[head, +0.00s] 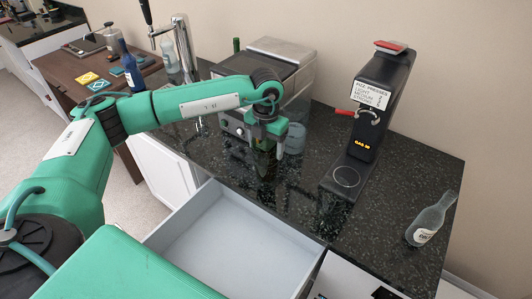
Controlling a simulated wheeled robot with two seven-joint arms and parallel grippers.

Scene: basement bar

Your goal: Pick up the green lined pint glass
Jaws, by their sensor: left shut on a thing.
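My left gripper (267,131) points down over the dark stone counter, in front of the metal machine. It is shut on a dark, greenish glass (264,160), which seems to be the green lined pint glass. The fingers hide its upper part, and its lines are too small to make out. I cannot tell whether its base touches the counter. A blue-grey glass (295,138) stands just right of the gripper, partly hidden by it. My right gripper is not in view.
A black dispenser (375,100) with a red handle stands right on the counter (328,225), and a clear bottle (431,219) at the far right. A metal machine (283,65) and tap (183,48) are behind. An open, empty drawer (225,245) juts out below.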

